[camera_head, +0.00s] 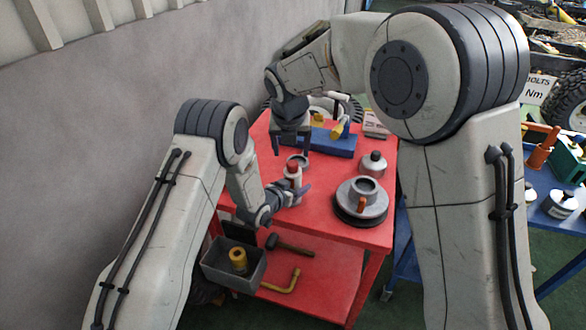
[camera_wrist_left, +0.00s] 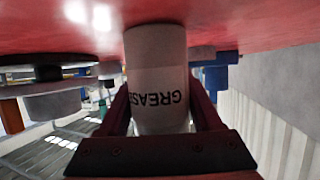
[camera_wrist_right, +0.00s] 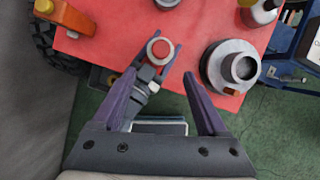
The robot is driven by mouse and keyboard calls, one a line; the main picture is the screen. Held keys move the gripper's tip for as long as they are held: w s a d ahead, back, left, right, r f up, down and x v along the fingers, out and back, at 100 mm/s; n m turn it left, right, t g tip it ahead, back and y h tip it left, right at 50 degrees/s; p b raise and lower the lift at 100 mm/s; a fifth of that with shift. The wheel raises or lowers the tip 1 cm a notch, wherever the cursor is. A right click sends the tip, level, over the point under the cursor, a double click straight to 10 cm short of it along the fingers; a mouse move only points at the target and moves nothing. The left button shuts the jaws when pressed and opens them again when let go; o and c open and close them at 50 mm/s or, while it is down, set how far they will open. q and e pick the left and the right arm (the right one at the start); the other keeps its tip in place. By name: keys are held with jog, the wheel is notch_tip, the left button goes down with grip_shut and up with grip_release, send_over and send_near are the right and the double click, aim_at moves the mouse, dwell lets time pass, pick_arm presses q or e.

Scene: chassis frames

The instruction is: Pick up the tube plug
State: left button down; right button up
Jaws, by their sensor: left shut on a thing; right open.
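The tube plug (camera_head: 293,166) is a red round cap on top of a white grease tube (camera_head: 295,179), which appears upright on the red table. It also shows from above in the right wrist view (camera_wrist_right: 159,48). My left gripper (camera_head: 289,194) is shut around the tube's body; the lettering GREASE shows upside down on the tube in the left wrist view (camera_wrist_left: 158,75). The plug is out of sight in that view. My right gripper (camera_head: 291,148) is open and empty above the plug, pointing down, with the plug just beyond its spread fingertips (camera_wrist_right: 160,74).
On the red table (camera_head: 330,222) stand a flanged metal hub (camera_head: 375,208), a silver can (camera_head: 372,166) and a blue block (camera_head: 331,144). A small grey ring (camera_head: 302,158) lies close behind the tube. A grey bin (camera_head: 216,272) and a hammer (camera_head: 292,247) are lower down.

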aim_at(293, 164)
jog(key=x, duration=0.9)
jog(key=shift+w, duration=0.4)
jog(key=shift+c, duration=0.3)
grip_shut()
notch_tip(293, 164, up, 10)
pick_arm(q)
grip_release()
